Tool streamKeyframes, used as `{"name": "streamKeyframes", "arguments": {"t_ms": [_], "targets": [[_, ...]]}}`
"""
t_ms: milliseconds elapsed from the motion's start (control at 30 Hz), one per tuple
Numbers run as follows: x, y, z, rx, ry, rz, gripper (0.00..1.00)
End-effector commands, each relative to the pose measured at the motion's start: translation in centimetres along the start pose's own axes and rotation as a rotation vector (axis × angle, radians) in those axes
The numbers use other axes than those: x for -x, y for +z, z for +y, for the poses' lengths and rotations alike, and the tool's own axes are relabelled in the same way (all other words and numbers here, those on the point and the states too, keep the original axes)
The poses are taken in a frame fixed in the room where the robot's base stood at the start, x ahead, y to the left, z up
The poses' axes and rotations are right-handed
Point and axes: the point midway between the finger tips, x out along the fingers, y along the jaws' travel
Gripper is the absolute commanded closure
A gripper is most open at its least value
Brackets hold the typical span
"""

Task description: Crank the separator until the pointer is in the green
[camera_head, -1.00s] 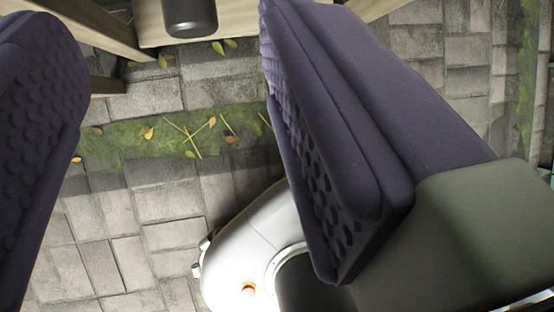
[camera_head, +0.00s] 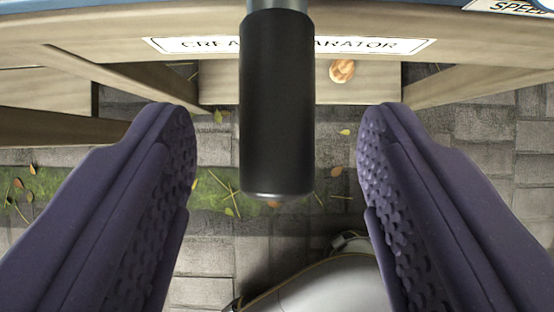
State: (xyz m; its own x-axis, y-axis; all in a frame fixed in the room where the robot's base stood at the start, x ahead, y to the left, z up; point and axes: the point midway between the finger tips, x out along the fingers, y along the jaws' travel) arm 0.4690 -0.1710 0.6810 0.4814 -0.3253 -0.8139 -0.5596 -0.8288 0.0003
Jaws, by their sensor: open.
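The crank handle is a black cylindrical grip (camera_head: 277,110) on a grey metal end, hanging into the middle of the view from the top. My gripper (camera_head: 277,135) is open, with one purple padded finger on each side of the grip. Clear gaps show between the grip and both fingers in the picture; how far the grip reaches in depth between them is hard to tell. A white label (camera_head: 400,46), partly hidden by the grip, reads "CREA...ARATOR". The pointer and the green zone are not in view.
A wooden shelf or bench edge (camera_head: 60,45) spans the top, with wooden legs and braces below. A corner of another sign (camera_head: 510,6) reads "SPEE" at top right. A round tan object (camera_head: 342,71) lies under the shelf. Below are stone paving and leaves.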

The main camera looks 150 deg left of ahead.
Motion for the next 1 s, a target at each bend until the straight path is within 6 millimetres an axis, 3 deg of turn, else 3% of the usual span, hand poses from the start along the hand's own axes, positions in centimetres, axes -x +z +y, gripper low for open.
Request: {"name": "streamKeyframes", "arguments": {"t_ms": [300,867,900,1000], "targets": [[-2.4,0.0,0.0,-0.001,0.0,0.002,0.43],[-2.8,0.0,0.0,0.0,0.0,0.0,0.43],[-2.8,0.0,0.0,0.0,0.0,0.0,0.45],[-2.8,0.0,0.0,0.0,0.0,0.0,0.68]]}}
